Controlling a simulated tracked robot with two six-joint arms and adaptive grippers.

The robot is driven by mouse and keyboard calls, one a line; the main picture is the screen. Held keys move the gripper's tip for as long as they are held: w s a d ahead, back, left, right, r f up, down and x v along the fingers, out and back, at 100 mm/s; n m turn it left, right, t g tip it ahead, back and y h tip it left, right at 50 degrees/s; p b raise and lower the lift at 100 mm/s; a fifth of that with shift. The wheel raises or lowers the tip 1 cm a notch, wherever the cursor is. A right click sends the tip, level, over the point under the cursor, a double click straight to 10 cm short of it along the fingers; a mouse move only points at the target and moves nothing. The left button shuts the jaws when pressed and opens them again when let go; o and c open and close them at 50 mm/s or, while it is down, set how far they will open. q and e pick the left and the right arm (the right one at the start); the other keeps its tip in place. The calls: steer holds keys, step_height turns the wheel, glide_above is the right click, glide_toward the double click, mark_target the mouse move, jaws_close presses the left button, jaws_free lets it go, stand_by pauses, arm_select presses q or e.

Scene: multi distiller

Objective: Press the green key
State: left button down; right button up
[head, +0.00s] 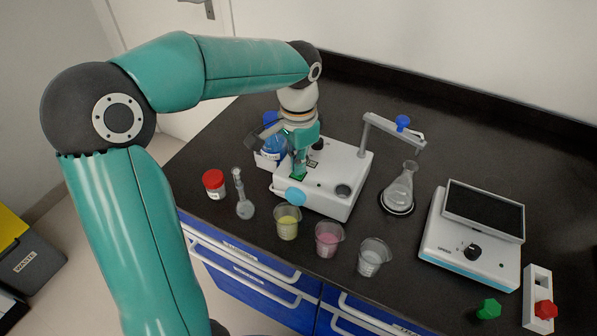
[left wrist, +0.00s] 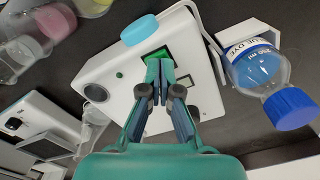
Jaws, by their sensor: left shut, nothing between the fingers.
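The green key (head: 298,177) is a small green square on top of the white distiller unit (head: 330,187), near its left side. In the left wrist view the green key (left wrist: 152,54) is partly covered by my fingertips. My left gripper (head: 299,168) points down at the key with its fingers together and nothing between them. In the left wrist view the tips of my left gripper (left wrist: 160,66) lie over the key; I cannot tell whether they touch it. My right gripper is not in view.
A blue-dye bottle (left wrist: 257,70) stands close beside the unit. In front are a red-capped jar (head: 213,184), a small flask (head: 243,207) and beakers of yellow (head: 287,222), pink (head: 328,239) and clear (head: 373,257) liquid.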

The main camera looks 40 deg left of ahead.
arm_select(q)
steer(key=shift+f, duration=0.35)
steer(key=shift+r, duration=0.1)
step_height(320, 180, up, 7)
steer(key=p, duration=0.6)
stand_by(0.4)
